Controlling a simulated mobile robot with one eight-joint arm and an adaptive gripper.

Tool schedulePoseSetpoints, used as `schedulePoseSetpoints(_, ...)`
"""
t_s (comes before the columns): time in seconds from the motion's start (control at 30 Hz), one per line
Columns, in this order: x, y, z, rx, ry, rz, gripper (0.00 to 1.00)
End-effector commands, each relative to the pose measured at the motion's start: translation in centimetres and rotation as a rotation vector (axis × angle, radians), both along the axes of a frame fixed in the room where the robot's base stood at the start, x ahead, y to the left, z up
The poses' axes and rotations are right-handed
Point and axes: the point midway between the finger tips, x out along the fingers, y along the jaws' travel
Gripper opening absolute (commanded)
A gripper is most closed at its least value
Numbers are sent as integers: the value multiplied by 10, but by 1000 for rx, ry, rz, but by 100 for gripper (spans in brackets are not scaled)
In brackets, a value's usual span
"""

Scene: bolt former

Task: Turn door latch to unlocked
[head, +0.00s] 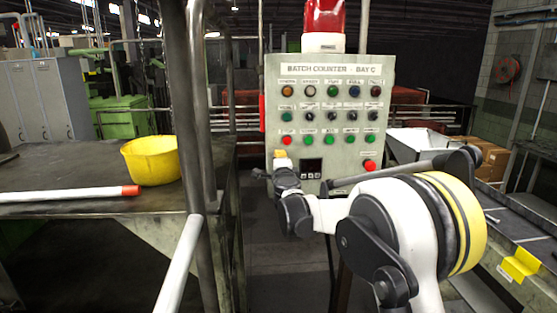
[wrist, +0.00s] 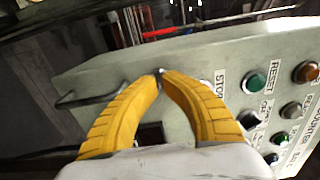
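The grey control box (head: 330,120), marked BATCH COUNTER - BAY C, stands upright ahead in the head view. Its front panel (wrist: 110,80) shows tilted in the wrist view. My gripper (wrist: 161,76) has two yellow fingers whose tips come together at the panel face. A small dark piece, which looks like the door latch (wrist: 160,71), shows between the tips. The fingers hide most of it, so its angle cannot be told. In the head view my gripper (head: 280,155) is at the panel's lower left, and the latch cannot be made out there.
A dark bar handle (wrist: 88,96) sticks out near the panel edge. Rows of coloured buttons (head: 331,115) fill the panel's upper part; a dark display (head: 311,168) sits below. A bench with a yellow bucket (head: 151,160) and a metal post (head: 187,120) stand left.

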Motion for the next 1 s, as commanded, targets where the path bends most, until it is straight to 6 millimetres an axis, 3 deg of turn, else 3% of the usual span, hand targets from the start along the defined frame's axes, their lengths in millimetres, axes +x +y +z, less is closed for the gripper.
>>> schedulePoseSetpoints(0.37, 0, 1, 1, 3, 0, 1, 0)
schedulePoseSetpoints(0.4, 0, 1, 1, 3, 0, 1, 16)
schedulePoseSetpoints(0.5, 0, 1, 1, 3, 0, 1, 40)
schedulePoseSetpoints(0.83, -3, 0, 1, 3, 0, 1, 40)
schedulePoseSetpoints(1.0, -26, 1, 1, 3, 0, 1, 40)
